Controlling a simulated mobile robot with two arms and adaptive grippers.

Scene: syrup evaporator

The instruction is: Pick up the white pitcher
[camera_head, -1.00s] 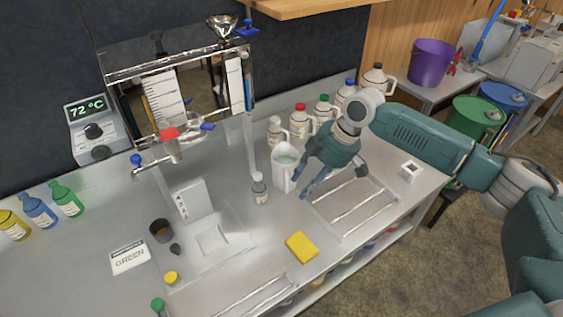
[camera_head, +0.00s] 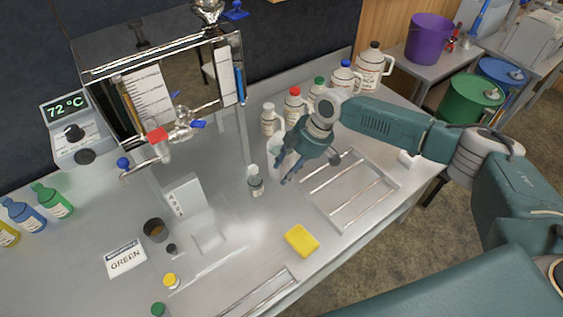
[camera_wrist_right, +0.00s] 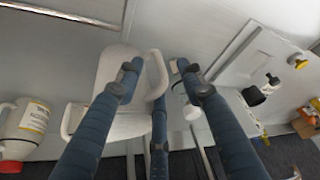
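The white pitcher (camera_head: 274,148) stands on the metal counter among the bottles, partly hidden behind my right gripper (camera_head: 306,168) in the head view. In the right wrist view, the pitcher (camera_wrist_right: 122,62) shows with its handle (camera_wrist_right: 160,76) toward the picture's middle. My right gripper (camera_wrist_right: 160,82) is open, its blue fingers spread. One finger overlaps the pitcher's body in the picture, and the handle shows between the fingers. I cannot tell whether any finger touches it. My left gripper is not in view.
A small capped bottle (camera_head: 256,184) stands just in front of the pitcher. White jugs, one red-capped (camera_head: 294,104), stand behind. A metal rack (camera_head: 352,196) and yellow sponge (camera_head: 301,240) lie nearer the front. The evaporator (camera_head: 160,85) stands at the back left.

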